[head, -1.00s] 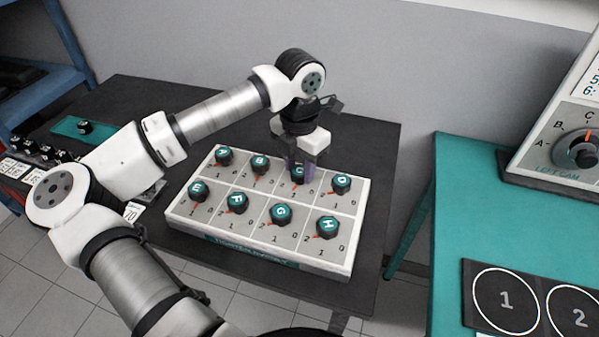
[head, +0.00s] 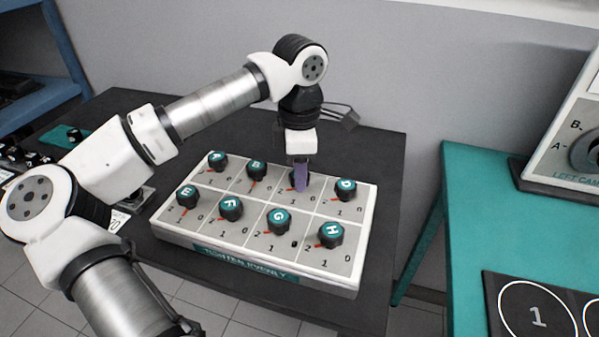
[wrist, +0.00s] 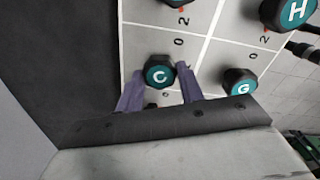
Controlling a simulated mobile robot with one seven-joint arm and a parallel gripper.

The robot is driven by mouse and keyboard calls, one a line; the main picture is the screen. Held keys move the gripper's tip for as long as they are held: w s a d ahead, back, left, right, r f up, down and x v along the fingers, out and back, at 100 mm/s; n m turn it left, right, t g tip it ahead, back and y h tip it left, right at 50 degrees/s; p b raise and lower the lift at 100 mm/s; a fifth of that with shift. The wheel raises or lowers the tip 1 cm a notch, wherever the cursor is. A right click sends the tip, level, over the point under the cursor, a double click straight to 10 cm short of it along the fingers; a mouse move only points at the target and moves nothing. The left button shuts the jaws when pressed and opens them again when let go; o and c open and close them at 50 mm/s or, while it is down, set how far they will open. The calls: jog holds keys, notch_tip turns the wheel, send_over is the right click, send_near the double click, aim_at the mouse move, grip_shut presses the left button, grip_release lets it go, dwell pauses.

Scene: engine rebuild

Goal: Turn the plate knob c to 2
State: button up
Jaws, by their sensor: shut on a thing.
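The white plate (head: 170,232) carries several black knobs with teal lettered caps, each with 2, 1 and 0 marks. Knob C (wrist: 158,73) is in the back row, between knobs B (head: 256,168) and D (head: 345,188). My gripper (head: 301,178) points straight down over knob C and largely hides it in the head view. In the wrist view, its two purple fingers (wrist: 158,82) stand on either side of knob C, shut on it. I cannot see where the pointer of knob C stands.
Knob G (head: 278,220) stands in front of knob C, and knob H (head: 331,232) is at the front right. A teal table (head: 470,215) is at the right with a dial panel and numbered circles. The dark tabletop (head: 385,160) is clear right of the plate.

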jog(key=shift+m, duration=0.3)
dwell(0.4)
jog(key=o, duration=1)
jog(key=shift+r, duration=0.15)
notch_tip(320, 180, up, 14)
jog(key=shift+f+b, duration=0.15)
jog(key=shift+b, duration=0.3)
jog(key=shift+f, duration=0.1)
